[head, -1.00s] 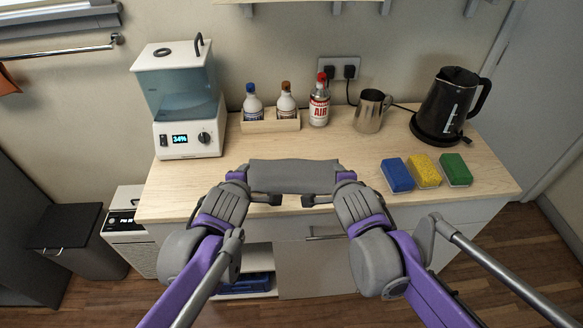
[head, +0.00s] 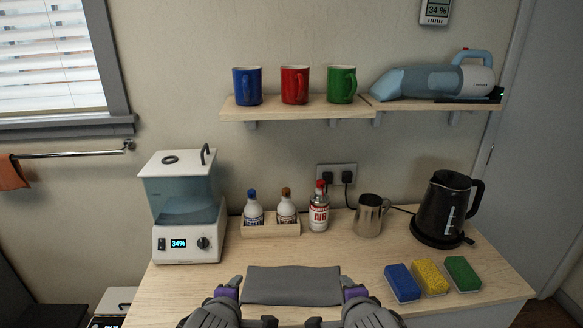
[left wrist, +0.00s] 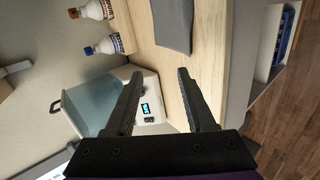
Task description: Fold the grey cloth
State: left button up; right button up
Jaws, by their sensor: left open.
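The grey cloth (head: 292,285) lies as a wide, narrow rectangle at the front of the wooden counter. I cannot tell how many layers it has. Part of it shows at the top of the left wrist view (left wrist: 172,24). My left gripper (head: 252,302) is open at the cloth's left end, and its spread fingers (left wrist: 160,75) hold nothing in the left wrist view. My right gripper (head: 331,302) is at the cloth's right end with its fingers spread apart. Whether the fingertips touch the cloth is unclear.
Blue (head: 402,283), yellow (head: 431,277) and green (head: 463,273) sponges lie right of the cloth.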

pick_arm(q)
jog(key=s+a+f+m+g+p, duration=0.2)
jog(key=s+a+m+p, duration=0.1)
jog(key=s+m, duration=0.5)
jog(key=s+a+f+m+g+p, duration=0.3)
jog(key=s+m+p, duration=0.2)
jog(key=s+m, duration=0.4)
jog(key=shift+s+f+m, duration=0.25)
jog(key=shift+s+m, duration=0.05)
jog(key=shift+s, duration=0.9)
pick_arm(e)
jog(key=s+d+f+n+g, duration=0.2)
jog(key=s+d+n, duration=0.1)
jog(key=s+n, duration=0.5)
jog(key=s+d+f+n+g, duration=0.3)
jog(key=s+n, duration=0.6)
jog(key=s, duration=0.2)
jog(key=shift+s+f, duration=0.2)
jog(key=shift+f, duration=0.05)
